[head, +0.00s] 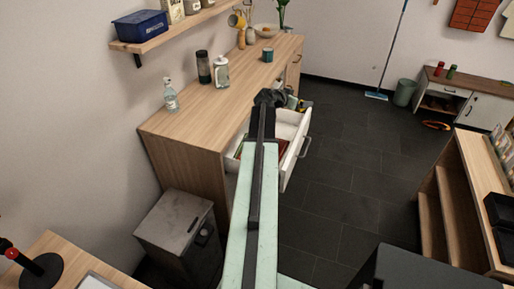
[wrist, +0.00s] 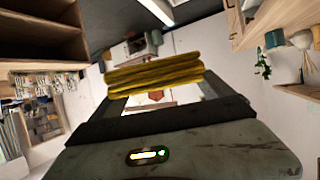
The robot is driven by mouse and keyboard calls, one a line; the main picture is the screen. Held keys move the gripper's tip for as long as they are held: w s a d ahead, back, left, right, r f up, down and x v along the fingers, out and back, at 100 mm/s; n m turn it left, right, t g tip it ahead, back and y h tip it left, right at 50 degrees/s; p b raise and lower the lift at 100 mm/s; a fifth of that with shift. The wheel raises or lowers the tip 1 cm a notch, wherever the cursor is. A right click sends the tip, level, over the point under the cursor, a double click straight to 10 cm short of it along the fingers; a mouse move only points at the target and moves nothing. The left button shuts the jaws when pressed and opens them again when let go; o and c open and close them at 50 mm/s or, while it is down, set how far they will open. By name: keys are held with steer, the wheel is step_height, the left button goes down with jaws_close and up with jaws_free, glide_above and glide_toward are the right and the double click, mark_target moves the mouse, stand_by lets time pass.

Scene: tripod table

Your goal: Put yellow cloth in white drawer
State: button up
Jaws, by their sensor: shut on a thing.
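The yellow cloth (wrist: 152,75) is a folded, layered bundle just ahead of my gripper (wrist: 155,97) in the wrist view. My gripper is shut on it. In the head view my arm hides the cloth, and the dark wrist end (head: 268,98) is over the counter's front edge. The white drawer (head: 298,152) is pulled out from the wooden counter, with its dark handle facing right. My arm crosses over it and hides part of its inside. Reddish and green items show inside the drawer.
The wooden counter (head: 180,118) carries a clear bottle (head: 170,96), a dark shaker (head: 203,67), a white bottle (head: 221,71) and a teal cup (head: 267,55). A grey cabinet (head: 175,225) stands near its front. Wooden shelving (head: 450,215) is at the right. The dark floor between is clear.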

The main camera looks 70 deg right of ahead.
steer(key=w+d+f+n+t+b, duration=0.4)
steer(key=w+d+f+b, duration=0.2)
steer(key=w+d, duration=0.5)
steer(key=b, duration=0.8)
glide_above(282, 129)
step_height(282, 129, down, 8)
steer(key=shift+t+h, duration=0.4)
step_height(282, 129, down, 12)
steer(key=b, duration=1.1)
steer(key=shift+r, duration=0.15)
steer(key=shift+s+b, duration=0.1)
steer(key=shift+b, duration=0.2)
steer(key=shift+a, duration=0.1)
